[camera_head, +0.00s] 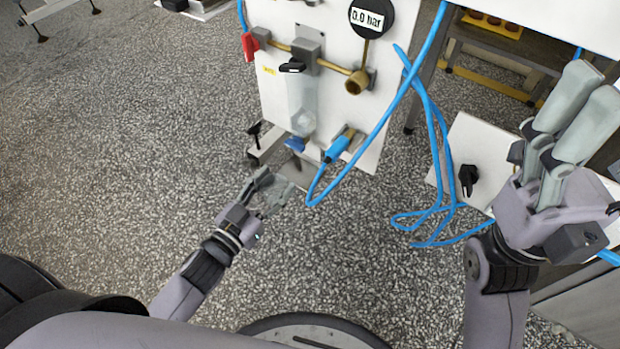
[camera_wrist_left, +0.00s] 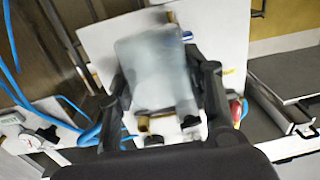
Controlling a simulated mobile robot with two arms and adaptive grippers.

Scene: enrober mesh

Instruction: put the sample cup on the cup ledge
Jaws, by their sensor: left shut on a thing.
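The sample cup is clear and colourless. In the head view the cup (camera_head: 272,198) sits between the fingers of my left gripper (camera_head: 267,190), which is shut on it. In the left wrist view the cup (camera_wrist_left: 155,70) is large and blurred between the dark fingers (camera_wrist_left: 163,88). A small grey metal ledge (camera_head: 299,171) shows at the bottom of the white panel, just up and right of the cup. The cup looks apart from it, but the gap is unclear. My right gripper (camera_head: 575,115) is at the right, its pale fingers side by side; its opening is unclear.
A white panel (camera_head: 345,120) carries a clear bowl (camera_head: 302,103) with a blue drain knob (camera_head: 295,144), a gauge (camera_head: 370,16), a red valve handle (camera_head: 250,45) and brass fittings. A blue hose (camera_head: 385,120) loops beside the ledge.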

